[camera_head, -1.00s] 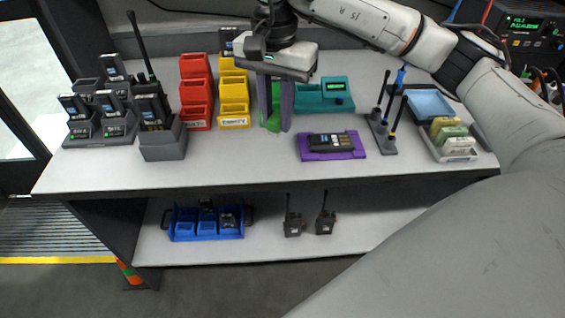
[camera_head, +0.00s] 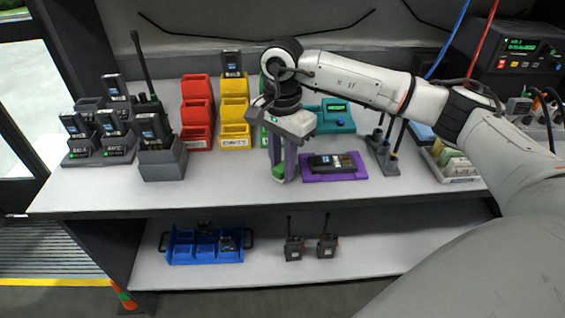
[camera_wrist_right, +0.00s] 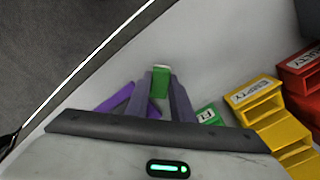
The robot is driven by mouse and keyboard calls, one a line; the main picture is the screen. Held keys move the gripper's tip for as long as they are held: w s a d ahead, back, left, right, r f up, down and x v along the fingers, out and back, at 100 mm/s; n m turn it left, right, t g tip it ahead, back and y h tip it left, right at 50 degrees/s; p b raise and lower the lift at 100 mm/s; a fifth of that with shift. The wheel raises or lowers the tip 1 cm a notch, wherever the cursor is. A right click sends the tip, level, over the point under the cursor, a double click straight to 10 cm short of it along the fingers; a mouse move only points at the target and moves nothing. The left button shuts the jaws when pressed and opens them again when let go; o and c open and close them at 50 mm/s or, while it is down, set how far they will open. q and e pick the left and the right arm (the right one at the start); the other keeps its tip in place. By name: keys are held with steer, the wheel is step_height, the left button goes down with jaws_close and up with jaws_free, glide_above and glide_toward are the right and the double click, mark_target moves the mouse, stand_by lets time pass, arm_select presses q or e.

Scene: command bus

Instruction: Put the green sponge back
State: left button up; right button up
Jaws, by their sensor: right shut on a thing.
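My right gripper (camera_head: 282,168) points down over the front middle of the table, shut on a small green block, the green sponge (camera_head: 279,173). The sponge sits low between the purple-grey fingers; it also shows in the right wrist view (camera_wrist_right: 160,82) between the fingertips. I cannot tell whether it touches the table. A pale tray (camera_head: 459,178) with yellowish, green and whitish sponges stands at the table's right, partly hidden by my right arm. My left gripper is not in view.
Just right of the gripper is a purple mat (camera_head: 350,174) with a dark device (camera_head: 332,162). Farther right is a grey stand (camera_head: 384,163) with upright rods. Red bins (camera_head: 197,110), yellow bins (camera_head: 234,110) and a teal box (camera_head: 335,117) are behind. The table front to the left is clear.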

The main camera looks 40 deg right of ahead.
steer(key=shift+f, duration=0.2)
steer(key=o, duration=0.9)
steer(key=shift+r, duration=0.1)
steer(key=shift+o, duration=0.2)
